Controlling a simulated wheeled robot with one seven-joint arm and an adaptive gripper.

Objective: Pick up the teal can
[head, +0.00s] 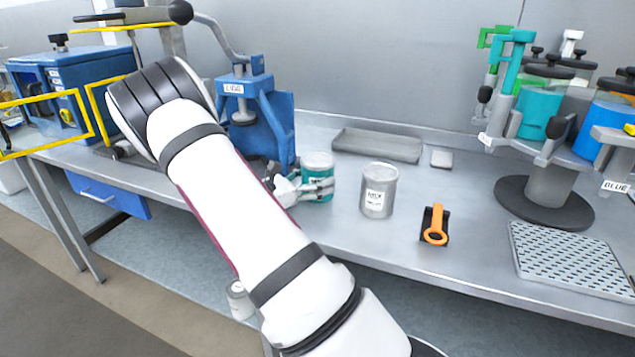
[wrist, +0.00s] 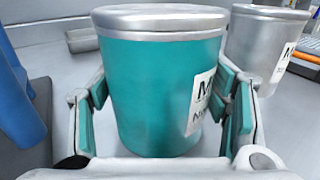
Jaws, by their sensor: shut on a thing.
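The teal can (head: 318,172) stands upright on the grey metal bench, with a silver lid and a white label. My gripper (head: 305,188) is around it from the left side, partly hiding its lower body. In the wrist view the teal can (wrist: 160,95) fills the middle, upright between the two fingers of my gripper (wrist: 165,115). The gripper is shut on the can's sides. I cannot tell whether the can's base, hidden low in the wrist view, touches the bench.
A silver can (head: 379,190) stands close to the right. A blue press (head: 262,120) stands just behind left. A grey tray (head: 378,145) lies behind, an orange-handled tool (head: 435,228) lies to the right. A rack with coloured holders (head: 545,195) and a perforated plate (head: 570,260) are farther right.

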